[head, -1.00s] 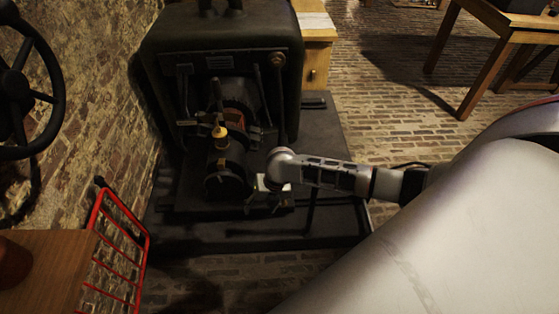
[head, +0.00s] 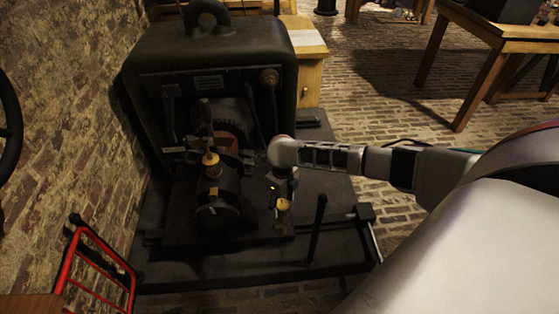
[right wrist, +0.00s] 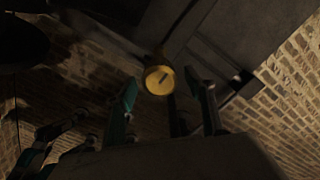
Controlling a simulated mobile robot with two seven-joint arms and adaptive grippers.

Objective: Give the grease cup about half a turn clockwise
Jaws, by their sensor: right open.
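The grease cup is most likely the small brass-yellow cup (head: 283,205) low at the right front of the dark machine. My right gripper (head: 276,190) is just above and beside it in the head view, and partly covers it. In the right wrist view the cup's round yellow cap (right wrist: 159,80) with a dark slot-like mark lies between the open fingers (right wrist: 162,100), seemingly apart from both. I cannot tell how deep it sits between them. My left gripper is not in view.
Another brass fitting (head: 210,160) stands on the machine's dark cylinder (head: 217,205), left of my gripper. A dark upright lever (head: 318,225) rises from the base plate (head: 255,257) to the right. A red rack (head: 92,262) is at lower left.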

